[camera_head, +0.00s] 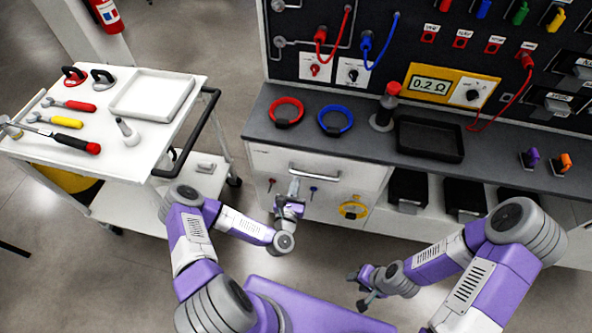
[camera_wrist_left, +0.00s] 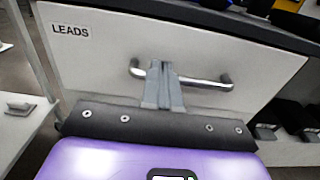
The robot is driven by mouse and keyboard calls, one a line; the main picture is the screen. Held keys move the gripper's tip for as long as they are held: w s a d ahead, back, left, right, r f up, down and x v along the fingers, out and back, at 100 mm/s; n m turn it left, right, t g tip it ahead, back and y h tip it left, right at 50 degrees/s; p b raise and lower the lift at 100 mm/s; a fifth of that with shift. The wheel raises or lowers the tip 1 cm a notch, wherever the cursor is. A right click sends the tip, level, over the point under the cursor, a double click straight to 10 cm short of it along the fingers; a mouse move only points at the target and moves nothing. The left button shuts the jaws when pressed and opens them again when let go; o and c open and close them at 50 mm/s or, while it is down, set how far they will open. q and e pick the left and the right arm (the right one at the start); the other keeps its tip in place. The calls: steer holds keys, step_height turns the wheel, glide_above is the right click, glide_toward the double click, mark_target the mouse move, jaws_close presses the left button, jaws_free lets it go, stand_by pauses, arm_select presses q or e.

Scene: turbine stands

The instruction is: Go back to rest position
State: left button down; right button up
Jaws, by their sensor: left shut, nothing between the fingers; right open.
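My left gripper (camera_head: 294,188) is shut and empty in front of the white drawer (camera_head: 262,158) under the bench. In the left wrist view its closed fingers (camera_wrist_left: 163,72) overlap the middle of the drawer's metal bar handle (camera_wrist_left: 205,83); I cannot tell whether they touch it. The drawer front is labelled LEADS and looks closed. The handle also shows in the head view (camera_head: 314,173), just above the left gripper. My right gripper (camera_head: 360,288) is open and empty, low in front of the bench and apart from it.
The bench top (camera_head: 262,122) holds a red ring (camera_head: 286,104), a blue ring (camera_head: 351,126) and a black tray (camera_head: 430,156). A white tool cart (camera_head: 55,153) stands at the left, close to my left arm. Open floor lies between the cart and the bench.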

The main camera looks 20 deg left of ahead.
arm_select(q)
steer(key=s, duration=0.3)
steer(key=s+d, duration=0.1)
steer(key=s, duration=0.1)
steer(key=shift+s+p, duration=0.3)
steer(key=shift+s, duration=0.05)
steer(key=s+d+f+m+g+h, duration=0.25)
steer(key=d+m+g+h, duration=0.2)
steer(key=m, duration=0.55)
steer(key=s+d+f+m+g+h, duration=0.2)
steer(key=d+f+m+g+h, duration=0.3)
steer(key=m, duration=0.5)
steer(key=s+a+r+m+g+y, duration=0.1)
steer(key=s+m+g+y, duration=0.2)
steer(key=s+m+g, duration=0.5)
steer(key=s+m, duration=0.3)
steer(key=m, duration=0.4)
steer(key=shift+a+r+p, duration=0.2)
steer(key=shift+r+p, duration=0.1)
steer(key=shift+p, duration=0.1)
